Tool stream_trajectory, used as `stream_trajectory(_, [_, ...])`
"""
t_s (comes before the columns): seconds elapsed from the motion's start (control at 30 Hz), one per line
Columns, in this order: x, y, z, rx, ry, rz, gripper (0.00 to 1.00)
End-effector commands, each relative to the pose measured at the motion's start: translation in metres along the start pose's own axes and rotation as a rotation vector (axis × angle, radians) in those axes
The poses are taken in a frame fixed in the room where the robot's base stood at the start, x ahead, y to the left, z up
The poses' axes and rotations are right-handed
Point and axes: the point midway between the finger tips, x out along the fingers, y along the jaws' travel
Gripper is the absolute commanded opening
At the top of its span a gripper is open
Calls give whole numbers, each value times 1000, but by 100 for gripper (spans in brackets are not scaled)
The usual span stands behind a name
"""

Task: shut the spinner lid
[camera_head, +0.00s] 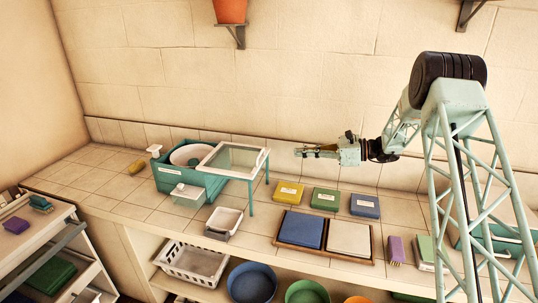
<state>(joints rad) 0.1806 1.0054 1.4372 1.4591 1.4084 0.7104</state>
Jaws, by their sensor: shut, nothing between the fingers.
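The spinner (205,183) is a teal box with a round white drum (186,155) showing at its open top, on the tiled counter at left of centre. Its lid (235,158), a clear pane in a white frame, lies roughly flat at the right of the drum, reaching out beyond the box over teal legs. The drum's opening is mostly uncovered. My gripper (299,152) is shut and empty. It points left, in the picture just right of the lid's right edge with a gap between. How far it is from the lid in depth is hard to tell.
Yellow, green and blue packets (326,199) lie right of the spinner. A white tray (224,221) and a wooden tray with blue and white slabs (324,252) lie in front. A yellow piece (138,166) and a white knob-like part (154,150) are at left. A shelf with basins is below.

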Motion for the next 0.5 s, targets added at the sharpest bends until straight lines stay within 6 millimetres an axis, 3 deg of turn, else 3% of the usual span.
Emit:
stream_trajectory(0.27, [4, 0, 0, 0, 0, 1, 0])
stream_trajectory(0.5, [20, 1, 0, 0, 0, 2, 0])
